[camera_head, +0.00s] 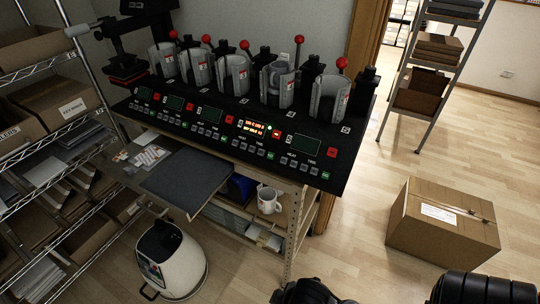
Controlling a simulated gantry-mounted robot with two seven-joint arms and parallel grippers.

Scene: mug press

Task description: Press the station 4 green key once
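The black press machine (355,150) carries a row of several grey mug clamps with red-knobbed levers. Below is a row of small grey keys ending in a small green key (270,156), the station 4 green key. Nothing touches it. No gripper fingers show; only dark parts of my arms show at the bottom edge.
A grey mat (188,178) lies on a shelf in front of the machine, and a white mug (268,201) stands below. A white bin (170,260) is on the floor. A cardboard box (440,224) stands at right. Wire shelving (90,146) is at left.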

